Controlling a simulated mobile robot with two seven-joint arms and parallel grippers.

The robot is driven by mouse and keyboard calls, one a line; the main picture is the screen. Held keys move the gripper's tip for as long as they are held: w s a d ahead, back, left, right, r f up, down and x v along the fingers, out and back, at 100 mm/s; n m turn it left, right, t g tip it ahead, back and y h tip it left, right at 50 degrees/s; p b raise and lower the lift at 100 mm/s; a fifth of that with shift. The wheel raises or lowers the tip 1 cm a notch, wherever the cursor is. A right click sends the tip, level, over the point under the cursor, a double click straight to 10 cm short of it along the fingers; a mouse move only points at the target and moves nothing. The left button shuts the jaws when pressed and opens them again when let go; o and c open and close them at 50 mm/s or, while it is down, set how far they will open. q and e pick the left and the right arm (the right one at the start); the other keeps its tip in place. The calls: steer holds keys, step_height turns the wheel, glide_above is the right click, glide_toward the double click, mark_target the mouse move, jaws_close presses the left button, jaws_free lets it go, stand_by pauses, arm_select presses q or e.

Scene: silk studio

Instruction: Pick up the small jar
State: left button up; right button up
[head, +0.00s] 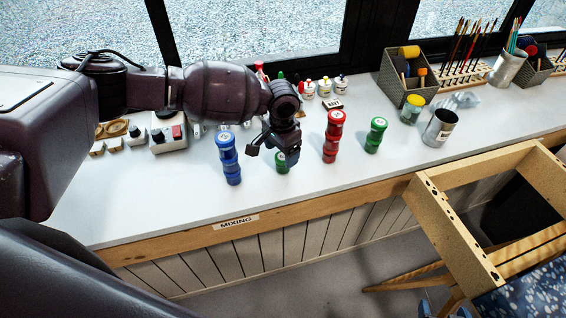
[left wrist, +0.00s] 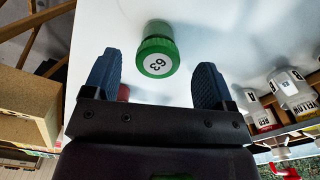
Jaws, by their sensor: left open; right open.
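A small green jar (head: 282,167) stands on the white worktop, between the blue stack and the red stack. My left gripper (head: 272,151) is open above it and partly hides it. In the left wrist view the green-lidded jar (left wrist: 158,52) with a label reading 63 lies ahead of the gap between the two open fingers (left wrist: 160,85), apart from both. Nothing is between the fingers. My right gripper is not in view.
A blue jar stack (head: 229,160) stands left of my gripper. A red stack (head: 332,137) and a green stack (head: 375,135) stand to the right. A metal can (head: 439,128) and a yellow-lidded jar (head: 411,111) are farther right. The front edge bears a MIXING label (head: 236,222).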

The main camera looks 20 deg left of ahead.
mark_target(283, 157)
arm_select(q)
step_height(283, 157, down, 5)
steer(key=shift+w+d+r, duration=0.1)
steer(key=shift+c, duration=0.2)
steer(key=c, duration=1)
